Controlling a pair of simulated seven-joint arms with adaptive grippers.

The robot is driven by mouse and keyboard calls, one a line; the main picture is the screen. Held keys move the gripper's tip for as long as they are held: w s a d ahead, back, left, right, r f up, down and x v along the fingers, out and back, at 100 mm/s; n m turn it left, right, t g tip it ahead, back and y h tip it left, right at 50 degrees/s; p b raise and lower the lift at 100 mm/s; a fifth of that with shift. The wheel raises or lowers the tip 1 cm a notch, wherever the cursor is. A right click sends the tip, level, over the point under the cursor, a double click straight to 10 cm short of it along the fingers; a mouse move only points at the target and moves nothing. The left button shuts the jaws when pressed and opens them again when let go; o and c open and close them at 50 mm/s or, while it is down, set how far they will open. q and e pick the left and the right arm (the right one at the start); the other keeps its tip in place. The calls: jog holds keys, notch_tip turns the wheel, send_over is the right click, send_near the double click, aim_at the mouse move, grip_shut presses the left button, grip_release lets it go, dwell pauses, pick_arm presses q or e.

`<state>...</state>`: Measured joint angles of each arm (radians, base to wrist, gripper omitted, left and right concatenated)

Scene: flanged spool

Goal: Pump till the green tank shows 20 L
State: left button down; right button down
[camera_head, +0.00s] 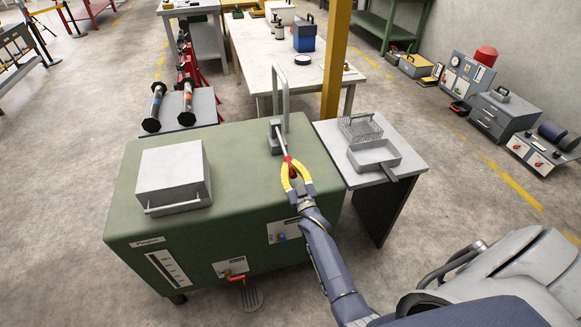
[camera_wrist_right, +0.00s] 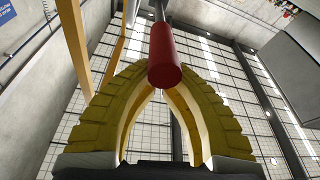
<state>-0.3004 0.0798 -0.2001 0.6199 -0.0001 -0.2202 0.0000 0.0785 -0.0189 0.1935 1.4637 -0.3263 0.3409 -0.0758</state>
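The green tank (camera_head: 240,180) stands in the middle of the head view. A gauge strip (camera_head: 168,268) with marks is on its front left; its reading is too small to tell. A pump lever (camera_head: 280,140) rises from a grey block on the tank's top right and ends in a red grip (camera_head: 291,170). My right gripper (camera_head: 290,169) has its yellow fingers closed on both sides of the red grip. In the right wrist view, the red grip (camera_wrist_right: 165,58) sits between the curved fingertips, its end toward the camera. My left gripper is not in view.
A white box (camera_head: 172,175) sits on the tank's top left, and a grey pipe (camera_head: 285,95) loops up behind the lever. A red-handled tap (camera_head: 236,277) and a blue knob (camera_head: 282,238) are on the front.

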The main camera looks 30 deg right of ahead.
jog(key=s+a, duration=0.2)
jog(key=s, duration=0.7)
jog(key=shift+s+f, duration=0.15)
jog(key=shift+f, duration=0.2)
dwell(1.6)
jog(key=w+r+g, duration=0.2)
jog(key=w+r, duration=0.1)
jog(key=r, duration=0.7)
jog(key=w+d+r+g, duration=0.1)
jog(key=w+r+g, duration=0.1)
jog(key=r, duration=0.7)
jog(key=shift+w+r+g+y, duration=0.3)
jog(key=shift+w+r, duration=0.05)
jog(key=shift+w, duration=0.25)
jog(key=shift+w+d, duration=0.1)
